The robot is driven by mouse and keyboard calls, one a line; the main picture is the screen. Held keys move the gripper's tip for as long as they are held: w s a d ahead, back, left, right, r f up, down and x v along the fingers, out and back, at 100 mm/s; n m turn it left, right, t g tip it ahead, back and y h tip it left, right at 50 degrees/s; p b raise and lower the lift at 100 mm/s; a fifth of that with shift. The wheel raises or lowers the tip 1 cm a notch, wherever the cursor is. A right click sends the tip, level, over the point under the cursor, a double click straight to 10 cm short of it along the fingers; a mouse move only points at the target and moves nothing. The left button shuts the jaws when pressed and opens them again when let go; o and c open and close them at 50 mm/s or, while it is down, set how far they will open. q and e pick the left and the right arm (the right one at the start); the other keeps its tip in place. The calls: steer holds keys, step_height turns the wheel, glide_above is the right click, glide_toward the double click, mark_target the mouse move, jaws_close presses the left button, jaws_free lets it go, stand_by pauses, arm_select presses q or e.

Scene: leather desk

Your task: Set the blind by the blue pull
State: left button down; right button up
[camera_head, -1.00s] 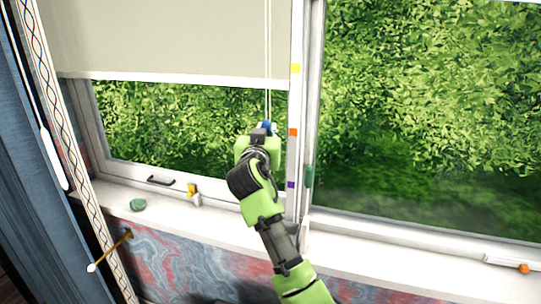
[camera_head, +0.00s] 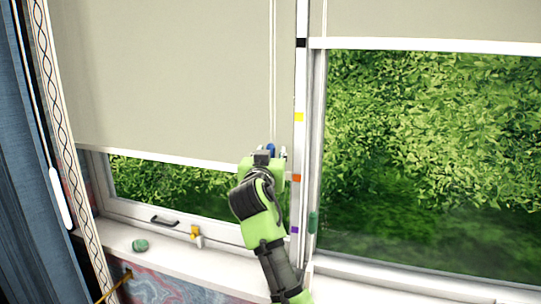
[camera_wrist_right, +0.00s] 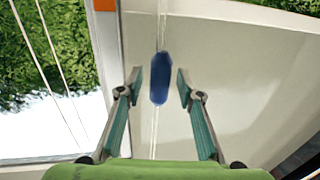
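The beige blind (camera_head: 180,80) covers most of the left window. Its white hem (camera_head: 160,154) hangs between the yellow mark (camera_head: 299,117) and the orange mark (camera_head: 297,178) on the frame post, nearer the orange one. The blue pull (camera_head: 270,149) hangs on pale cords in front of the blind. My right gripper (camera_head: 270,154) is at the pull. In the right wrist view the blue pull (camera_wrist_right: 160,78) is between the fingertips of my open right gripper (camera_wrist_right: 158,88), with a gap on each side. My left gripper is out of view.
A white pull (camera_head: 61,198) hangs by the curtain at left. A green lump (camera_head: 140,245) and a yellow-and-white item (camera_head: 196,234) are by the sill.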

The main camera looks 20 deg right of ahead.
steer(key=shift+f, duration=0.1)
steer(key=shift+s+a, duration=0.15)
steer(key=shift+s, duration=0.15)
steer(key=v, duration=0.6)
steer(key=shift+s, duration=0.4)
steer(key=shift+a, duration=0.15)
